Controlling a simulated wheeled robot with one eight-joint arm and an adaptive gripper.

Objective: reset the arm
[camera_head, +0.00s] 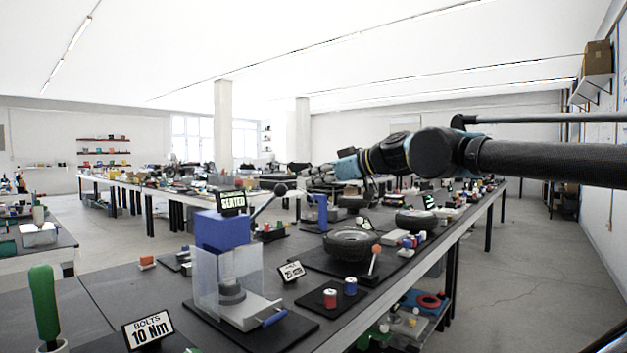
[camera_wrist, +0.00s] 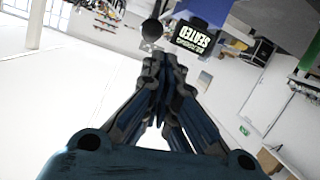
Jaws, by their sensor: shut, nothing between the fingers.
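My gripper (camera_wrist: 162,62) is shut and empty in the wrist view, its dark fingers meeting at the tips. In the head view my arm reaches in from the right edge, above the long bench, and my gripper (camera_head: 316,174) is small at its left end, hard to pick out from the clutter behind. The wrist view is turned over, with the SEATED sign (camera_wrist: 192,38) upside down beyond the fingertips and a dark lever ball (camera_wrist: 152,29) beside it. Nothing touches the fingers in that view.
The dark bench (camera_head: 372,318) holds a blue press (camera_head: 222,231) with a clear guard, its lever ball (camera_head: 281,189), a tyre (camera_head: 350,243), red and blue spools, and a green-handled tool (camera_head: 44,303). A lower shelf holds parts. Floor (camera_head: 530,270) is clear on the right.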

